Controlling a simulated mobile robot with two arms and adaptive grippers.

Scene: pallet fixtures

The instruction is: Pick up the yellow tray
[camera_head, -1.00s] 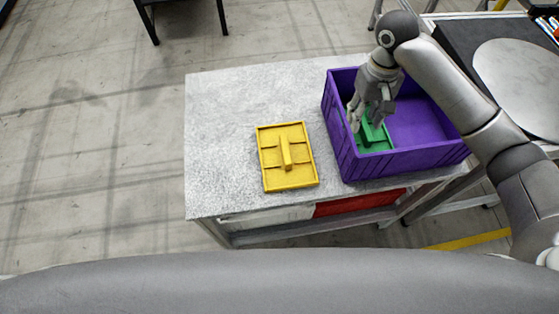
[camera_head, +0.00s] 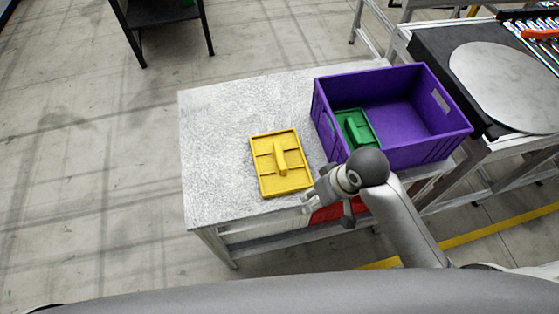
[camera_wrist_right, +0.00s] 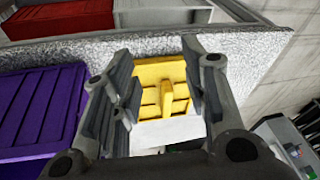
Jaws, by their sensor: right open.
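The yellow tray (camera_head: 269,181) lies flat on the grey table, left of the purple crate. It has a raised handle along its middle. My right gripper (camera_head: 312,193) is at the table's front edge, just right of the tray's near right corner, apart from it as far as I can tell. In the right wrist view the yellow tray (camera_wrist_right: 150,73) shows between the two spread fingers of the right gripper (camera_wrist_right: 155,85), which hold nothing. My left gripper is not in view.
A purple crate (camera_head: 446,148) stands on the right of the table (camera_head: 213,140), with a green tray (camera_head: 371,122) inside. A red bin (camera_head: 340,210) is under the table top. A round grey plate (camera_head: 500,85) lies on a black surface at right. The table's left part is clear.

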